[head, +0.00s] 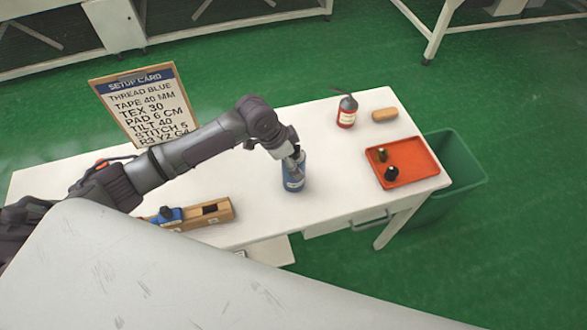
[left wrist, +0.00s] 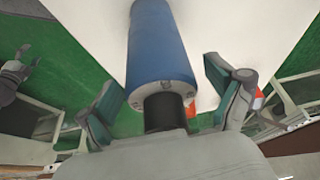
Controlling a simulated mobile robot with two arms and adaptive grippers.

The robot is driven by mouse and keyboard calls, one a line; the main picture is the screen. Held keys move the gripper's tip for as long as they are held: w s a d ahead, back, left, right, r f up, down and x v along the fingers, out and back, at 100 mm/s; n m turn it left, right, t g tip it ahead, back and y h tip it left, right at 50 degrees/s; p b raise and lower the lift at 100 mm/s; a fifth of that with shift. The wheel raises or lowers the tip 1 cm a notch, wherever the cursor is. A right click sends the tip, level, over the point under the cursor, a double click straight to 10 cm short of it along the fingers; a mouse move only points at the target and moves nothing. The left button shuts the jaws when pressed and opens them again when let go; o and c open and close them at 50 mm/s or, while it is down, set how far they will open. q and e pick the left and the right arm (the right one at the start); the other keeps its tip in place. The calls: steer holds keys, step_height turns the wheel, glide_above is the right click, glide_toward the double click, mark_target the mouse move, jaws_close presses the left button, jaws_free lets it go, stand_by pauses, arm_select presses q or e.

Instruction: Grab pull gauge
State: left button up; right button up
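A blue cylinder with a pale label (head: 292,176) stands upright on the white table (head: 252,212). My left gripper (head: 295,154) is at its top end. In the left wrist view the blue cylinder (left wrist: 158,45), with a grey end face and a black stub, lies between the spread fingers of my left gripper (left wrist: 163,88). The fingers show gaps on both sides. No object is clearly labelled as a pull gauge; I cannot tell whether this cylinder is it. My right gripper (left wrist: 18,78) shows small at the left edge of the wrist view, its fingers apart.
A wooden holder with a blue piece (head: 205,213) lies left of the cylinder. A green bin (head: 462,165) stands beyond. A setup card (head: 144,103) stands behind.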

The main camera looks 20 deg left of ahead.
arm_select(q)
jaws_close()
stand_by(0.3)
steer(key=shift+w+r, duration=0.1)
steer(key=shift+r, duration=0.1)
